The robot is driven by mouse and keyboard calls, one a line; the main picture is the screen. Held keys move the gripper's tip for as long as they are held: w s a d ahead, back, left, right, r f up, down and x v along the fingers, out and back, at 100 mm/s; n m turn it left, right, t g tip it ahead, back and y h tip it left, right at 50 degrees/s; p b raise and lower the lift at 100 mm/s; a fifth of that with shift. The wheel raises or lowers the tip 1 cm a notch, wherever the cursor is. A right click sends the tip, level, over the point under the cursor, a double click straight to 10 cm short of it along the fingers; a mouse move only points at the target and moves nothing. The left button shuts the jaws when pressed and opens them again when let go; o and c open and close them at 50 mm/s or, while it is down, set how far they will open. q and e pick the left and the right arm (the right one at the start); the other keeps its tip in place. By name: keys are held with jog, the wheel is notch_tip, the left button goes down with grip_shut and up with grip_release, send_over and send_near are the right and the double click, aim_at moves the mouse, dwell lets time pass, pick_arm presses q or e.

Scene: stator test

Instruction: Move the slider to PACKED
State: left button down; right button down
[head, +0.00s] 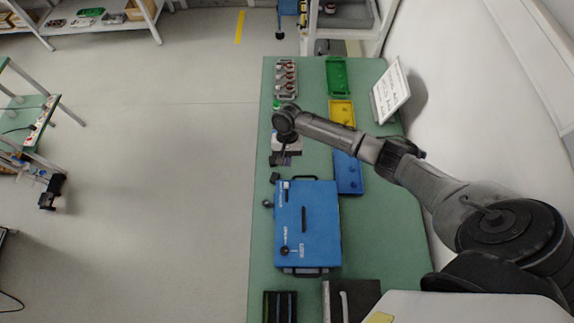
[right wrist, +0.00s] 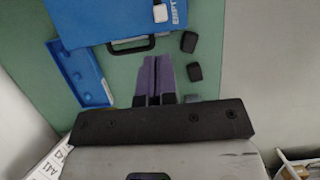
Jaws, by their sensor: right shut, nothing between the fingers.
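The blue case (head: 318,225) lies on the green bench in the head view. A white slider cap (head: 286,185) sits near its far left corner. In the right wrist view the white cap (right wrist: 160,12) is beside lettering that appears to read EMPTY, cut by the frame edge. The PACKED lettering cannot be made out. My right gripper (head: 284,159) is above the bench just beyond the case's far end, apart from the slider. Its purple fingers (right wrist: 157,72) are together and empty in the right wrist view. My left gripper is not in view.
A black handle (right wrist: 131,45) stands out from the case's near edge in the right wrist view. Small black blocks (right wrist: 189,42) lie beside it. A blue tray (head: 347,173), a yellow tray (head: 341,112) and a green tray (head: 337,75) line the bench's right side. A white sign (head: 391,91) stands behind.

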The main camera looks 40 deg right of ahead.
jog(key=shift+v, duration=0.85)
